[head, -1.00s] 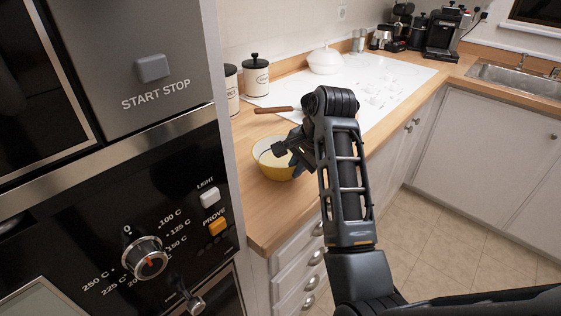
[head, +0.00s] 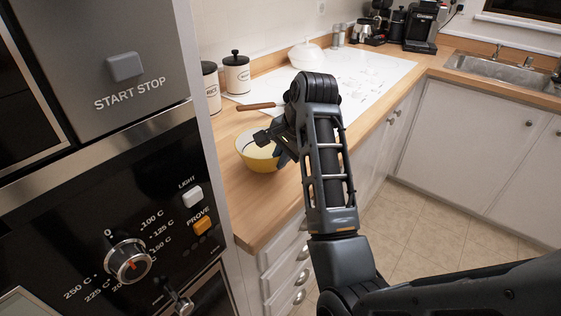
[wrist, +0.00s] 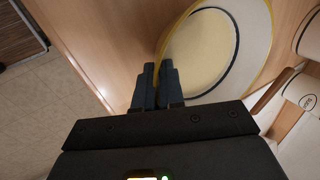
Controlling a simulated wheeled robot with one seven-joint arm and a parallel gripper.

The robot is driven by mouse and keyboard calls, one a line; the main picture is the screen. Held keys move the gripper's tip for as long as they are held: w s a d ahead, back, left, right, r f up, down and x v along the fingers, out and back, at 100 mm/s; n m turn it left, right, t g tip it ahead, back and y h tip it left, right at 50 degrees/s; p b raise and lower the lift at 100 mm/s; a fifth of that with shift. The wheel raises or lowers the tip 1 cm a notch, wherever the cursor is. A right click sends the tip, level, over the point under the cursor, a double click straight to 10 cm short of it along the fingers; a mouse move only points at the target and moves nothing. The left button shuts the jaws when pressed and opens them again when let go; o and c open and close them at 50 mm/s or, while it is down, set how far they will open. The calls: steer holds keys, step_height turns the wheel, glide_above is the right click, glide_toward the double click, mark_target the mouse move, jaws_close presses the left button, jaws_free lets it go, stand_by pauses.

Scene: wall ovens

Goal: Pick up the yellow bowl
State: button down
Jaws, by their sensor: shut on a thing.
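The yellow bowl (head: 256,158), white-lined inside, is at the near end of the wooden counter in the head view. In the wrist view the bowl (wrist: 205,50) fills the upper middle, with its rim at the fingertips. My gripper (wrist: 159,72) is shut on the bowl's rim at its near side. In the head view my gripper (head: 281,157) is at the bowl's right side, partly hidden by my arm. The bowl looks slightly tilted. I cannot tell whether it touches the counter.
Two white canisters with black lids (head: 236,74) stand behind the bowl. A brown-handled utensil (head: 257,107) lies nearby. The oven panel (head: 110,200) stands close on the left.

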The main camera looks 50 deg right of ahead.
step_height(320, 180, up, 7)
steer(key=shift+f+p, duration=0.2)
steer(key=shift+p, duration=1)
steer(key=shift+w+d+r+p, duration=0.1)
steer(key=shift+w+r+p, duration=0.05)
steer(key=shift+r, duration=0.3)
steer(key=shift+w+d+r+p, duration=0.1)
steer(key=shift+r+p, duration=0.05)
steer(key=shift+r, duration=0.25)
steer(key=shift+s+a+r+p, duration=0.15)
steer(key=shift+p, duration=0.15)
